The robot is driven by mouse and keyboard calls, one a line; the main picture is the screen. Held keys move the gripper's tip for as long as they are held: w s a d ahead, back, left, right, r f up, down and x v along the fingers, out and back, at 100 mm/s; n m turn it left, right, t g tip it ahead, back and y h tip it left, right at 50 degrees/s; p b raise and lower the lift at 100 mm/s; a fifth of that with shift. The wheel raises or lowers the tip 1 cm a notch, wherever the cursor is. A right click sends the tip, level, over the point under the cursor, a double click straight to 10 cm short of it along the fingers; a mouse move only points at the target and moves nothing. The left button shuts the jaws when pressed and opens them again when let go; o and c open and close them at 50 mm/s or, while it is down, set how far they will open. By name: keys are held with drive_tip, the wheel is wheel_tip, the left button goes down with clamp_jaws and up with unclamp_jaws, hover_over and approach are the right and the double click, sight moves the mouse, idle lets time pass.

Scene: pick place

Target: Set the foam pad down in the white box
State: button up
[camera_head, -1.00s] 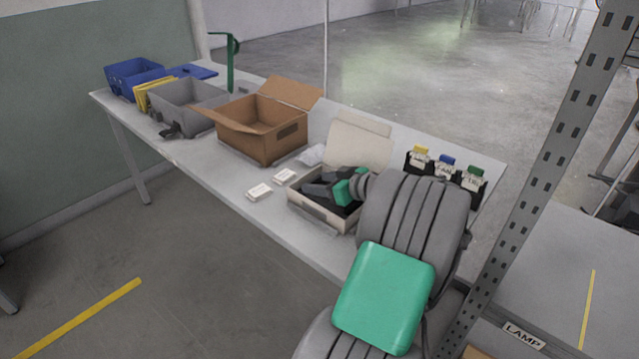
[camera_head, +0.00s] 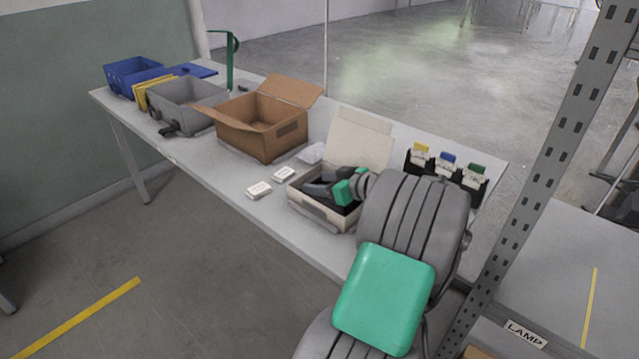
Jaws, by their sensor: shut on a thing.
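The white box (camera_head: 308,207) stands open on the table, its pale lid (camera_head: 358,138) raised at the back. My gripper (camera_head: 318,190), dark grey with a green section behind it, reaches in from the right at the box opening. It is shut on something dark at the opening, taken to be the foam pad. The pad's outline cannot be told apart from the dark fingers and the dark box inside. My wrist and arm hide the box's right part. I cannot tell whether the pad touches the box floor.
Two small white boxes (camera_head: 259,190) lie left of the white box, with a crumpled pale bag (camera_head: 312,153) behind. An open cardboard box (camera_head: 262,143), grey bin (camera_head: 188,103) and blue bin (camera_head: 133,76) stand farther left. A black holder with coloured cards (camera_head: 445,172) and a metal post (camera_head: 545,165) are right.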

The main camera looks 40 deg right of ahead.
drive_tip(key=o, duration=1.4)
drive_tip(key=c, duration=0.4)
drive_tip(key=shift+r+p, duration=1.9)
drive_tip(key=shift+r, duration=1.6)
